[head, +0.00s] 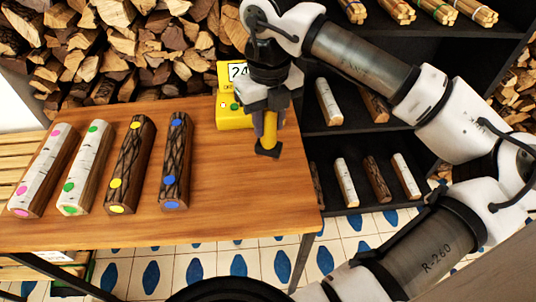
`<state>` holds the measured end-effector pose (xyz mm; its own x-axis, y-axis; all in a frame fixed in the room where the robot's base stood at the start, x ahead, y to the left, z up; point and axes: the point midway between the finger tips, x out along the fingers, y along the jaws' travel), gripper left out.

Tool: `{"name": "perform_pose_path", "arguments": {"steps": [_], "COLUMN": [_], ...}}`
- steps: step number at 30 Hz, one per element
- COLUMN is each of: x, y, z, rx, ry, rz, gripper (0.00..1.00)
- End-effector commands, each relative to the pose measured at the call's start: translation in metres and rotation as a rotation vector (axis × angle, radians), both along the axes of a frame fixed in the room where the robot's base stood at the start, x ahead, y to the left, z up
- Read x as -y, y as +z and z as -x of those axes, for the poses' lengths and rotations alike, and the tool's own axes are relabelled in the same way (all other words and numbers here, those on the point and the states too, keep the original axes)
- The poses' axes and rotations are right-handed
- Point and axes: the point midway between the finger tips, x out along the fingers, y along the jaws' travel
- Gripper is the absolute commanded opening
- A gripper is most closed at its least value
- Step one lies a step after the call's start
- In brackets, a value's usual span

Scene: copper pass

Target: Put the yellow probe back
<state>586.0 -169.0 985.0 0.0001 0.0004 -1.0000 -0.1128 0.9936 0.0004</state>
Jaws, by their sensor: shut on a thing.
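My gripper (268,112) is shut on the yellow probe (269,128), a short yellow cylinder with a dark, wider lower end. The probe hangs near upright over the right part of the wooden table, and I cannot tell whether its end touches the tabletop. A yellow meter (234,118) with a lit display, partly readable as "24", stands just left of and behind my gripper. My gripper and wrist hide the meter's right side.
Several split logs with coloured dots lie side by side on the table (225,205): pink (45,170), green (84,170), yellow (131,165) and blue (176,165). Dark shelves (335,130) with logs stand at the right. The table's front middle is clear.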

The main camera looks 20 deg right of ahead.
Motion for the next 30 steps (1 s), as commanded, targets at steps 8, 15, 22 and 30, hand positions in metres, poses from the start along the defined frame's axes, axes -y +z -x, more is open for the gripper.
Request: {"name": "perform_pose_path", "arguments": {"steps": [8, 15, 22, 30], "x": [0.000, 0.000, 0.000, 0.000], "y": [-0.052, -0.078, -0.101, -0.103], "z": [0.000, 0.001, 0.000, 0.000], "rx": [0.001, -0.001, 0.000, 0.000], "ry": [0.000, 0.001, 0.000, 0.000], "rz": [-0.002, -0.002, 0.000, 0.001], "gripper": [0.07, 0.07, 0.07, 0.07]}}
